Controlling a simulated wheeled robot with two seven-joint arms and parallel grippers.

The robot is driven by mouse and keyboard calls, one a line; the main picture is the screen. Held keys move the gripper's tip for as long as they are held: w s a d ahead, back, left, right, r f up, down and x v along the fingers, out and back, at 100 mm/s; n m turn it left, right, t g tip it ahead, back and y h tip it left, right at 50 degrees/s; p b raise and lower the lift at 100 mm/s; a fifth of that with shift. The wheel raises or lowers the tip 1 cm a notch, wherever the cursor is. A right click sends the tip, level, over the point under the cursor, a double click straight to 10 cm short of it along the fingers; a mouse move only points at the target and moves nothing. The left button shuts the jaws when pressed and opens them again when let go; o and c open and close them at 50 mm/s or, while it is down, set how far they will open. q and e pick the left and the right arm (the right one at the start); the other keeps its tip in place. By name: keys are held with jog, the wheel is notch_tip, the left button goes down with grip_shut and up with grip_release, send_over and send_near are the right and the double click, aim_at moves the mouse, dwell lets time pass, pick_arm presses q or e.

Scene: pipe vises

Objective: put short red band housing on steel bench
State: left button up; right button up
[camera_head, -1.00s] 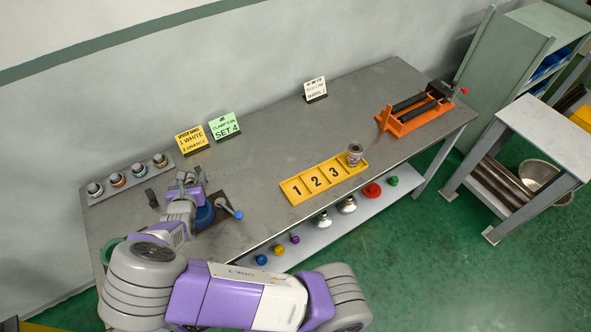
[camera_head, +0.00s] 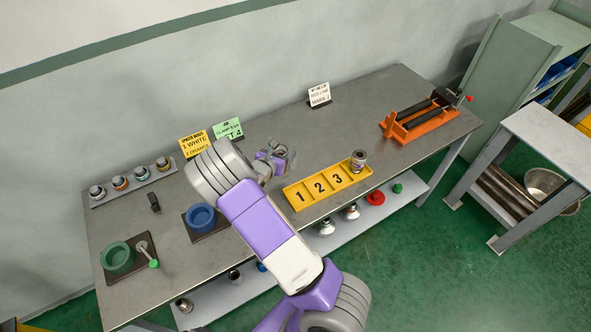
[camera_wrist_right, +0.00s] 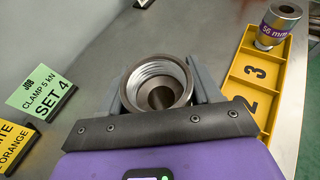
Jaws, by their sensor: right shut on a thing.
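My right gripper (camera_head: 277,158) is above the steel bench (camera_head: 360,105), behind the left end of the numbered yellow tray. It is shut on a short grey metal housing (camera_wrist_right: 150,72), seen end-on in the right wrist view with a threaded inside and open bore. No red band shows on the held housing; its sides are mostly hidden by the jaws. I cannot tell whether it touches the bench. My left gripper is not in view.
The yellow tray (camera_head: 310,190) holds a purple-banded 56 mm cylinder (camera_head: 358,160) at its right end. Blue (camera_head: 201,217) and green (camera_head: 117,257) round vises, a rack (camera_head: 137,183) of several pieces and an orange pipe vise (camera_head: 420,122) are on the bench. Its back right is clear.

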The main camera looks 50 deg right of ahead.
notch_tip(320, 180, down, 7)
jog(key=shift+w+r+b, duration=0.1)
jog(key=shift+r+b, duration=0.05)
jog(key=shift+b, duration=0.3)
jog(key=o, duration=1.4)
